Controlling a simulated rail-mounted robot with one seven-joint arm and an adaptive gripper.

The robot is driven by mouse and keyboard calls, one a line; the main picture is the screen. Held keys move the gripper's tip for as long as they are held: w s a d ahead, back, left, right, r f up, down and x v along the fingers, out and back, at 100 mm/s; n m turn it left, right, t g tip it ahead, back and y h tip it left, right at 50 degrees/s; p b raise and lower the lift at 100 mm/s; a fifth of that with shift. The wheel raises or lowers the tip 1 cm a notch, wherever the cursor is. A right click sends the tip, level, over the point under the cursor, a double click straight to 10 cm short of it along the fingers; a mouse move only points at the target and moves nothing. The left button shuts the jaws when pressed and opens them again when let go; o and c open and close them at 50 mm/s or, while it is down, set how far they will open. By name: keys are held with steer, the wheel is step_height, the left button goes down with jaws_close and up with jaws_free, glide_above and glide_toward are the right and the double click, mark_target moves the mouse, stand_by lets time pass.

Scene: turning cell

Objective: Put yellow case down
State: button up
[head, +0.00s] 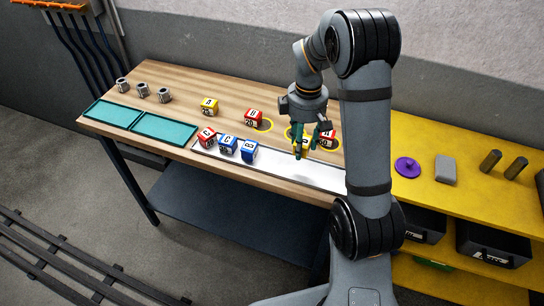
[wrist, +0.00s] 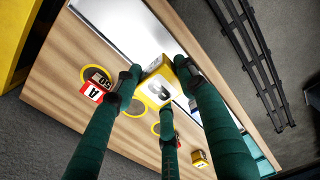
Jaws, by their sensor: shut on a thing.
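My gripper (head: 304,143) is shut on a yellow case (head: 305,146), near the right part of the bench. In the wrist view the yellow case (wrist: 157,88), with a white marked face, sits between the three green fingers of my gripper (wrist: 160,84). It is near the edge of a white strip (head: 318,176); whether it touches anything below cannot be told. On the strip's left end stand a red case (head: 207,138) and two blue cases (head: 228,145) (head: 249,151) in a row. The fingers partly hide the held case in the head view.
Yellow rings mark the bench behind the strip. A red case (head: 327,139) stands close right of my gripper; another red case (head: 254,117) and a yellow case (head: 209,106) stand left. Teal trays (head: 163,130) and metal nuts (head: 143,90) lie far left. The strip's right part is clear.

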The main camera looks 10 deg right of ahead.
steer(key=p, duration=0.3)
glide_above(272, 162)
step_height(272, 162, down, 6)
steer(key=shift+r, duration=0.2)
step_height(272, 162, down, 4)
steer(key=shift+w+r+p, duration=0.1)
steer(key=shift+r+p, duration=0.05)
steer(key=shift+p, duration=0.65)
steer(key=shift+f, duration=0.25)
steer(key=shift+f, duration=0.2)
steer(key=o, duration=1)
steer(key=shift+c, duration=0.2)
step_height(272, 162, up, 12)
steer(key=b, duration=0.2)
steer(key=shift+r, duration=0.25)
